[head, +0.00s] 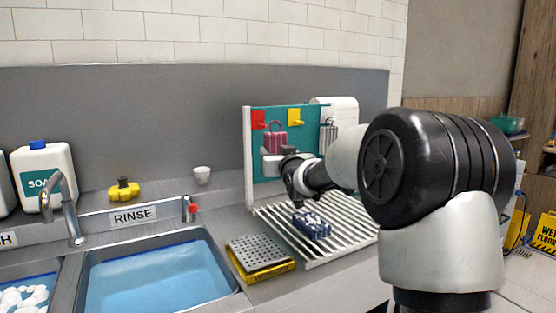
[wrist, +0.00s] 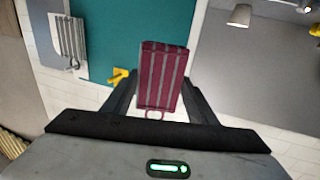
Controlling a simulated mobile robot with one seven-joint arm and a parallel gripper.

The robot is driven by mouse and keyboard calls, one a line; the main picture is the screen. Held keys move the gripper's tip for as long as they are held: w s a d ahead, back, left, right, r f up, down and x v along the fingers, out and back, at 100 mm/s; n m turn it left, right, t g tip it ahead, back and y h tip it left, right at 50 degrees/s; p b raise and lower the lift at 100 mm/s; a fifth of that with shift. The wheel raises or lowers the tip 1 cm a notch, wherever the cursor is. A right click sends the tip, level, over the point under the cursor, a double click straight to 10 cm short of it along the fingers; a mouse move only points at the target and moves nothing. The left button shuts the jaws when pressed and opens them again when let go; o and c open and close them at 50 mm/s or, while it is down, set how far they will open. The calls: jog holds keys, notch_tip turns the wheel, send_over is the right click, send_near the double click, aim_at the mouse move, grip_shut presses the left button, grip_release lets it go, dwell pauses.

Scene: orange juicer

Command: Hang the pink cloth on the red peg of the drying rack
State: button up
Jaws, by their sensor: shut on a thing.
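The pink cloth (head: 275,143) is dark pink with grey stripes and has a small loop at its top. My gripper (head: 274,156) is shut on it and holds it in front of the teal board of the drying rack (head: 262,188). The red peg (head: 258,120) is at the board's upper left, up and left of the cloth; the loop appears apart from it. In the wrist view the pink cloth (wrist: 162,75) sits between the two dark fingers of my gripper (wrist: 160,92). The red peg cannot be made out there.
A yellow peg (head: 295,118) is right of the red one, and a grey striped cloth (head: 328,136) hangs further right. A blue striped cloth (head: 312,225) lies on the slatted drainer (head: 342,244) below. A tap (head: 187,208) and the rinse sink (head: 155,275) are left.

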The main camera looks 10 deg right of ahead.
jog(key=w+a+p, duration=0.1)
jog(key=w, duration=0.2)
jog(key=w+a+p, duration=0.1)
jog(key=w+p, duration=0.1)
jog(key=w+f+p, duration=0.1)
jog(key=w+p, duration=0.1)
jog(key=w, duration=0.1)
jog(key=shift+w+a, duration=0.3)
jog(key=shift+a, duration=0.1)
jog(key=shift+w+a+f+b, duration=0.15)
jog(key=shift+w+b, duration=0.2)
jog(key=shift+b, duration=0.05)
dwell(0.8)
jog(key=o, duration=1)
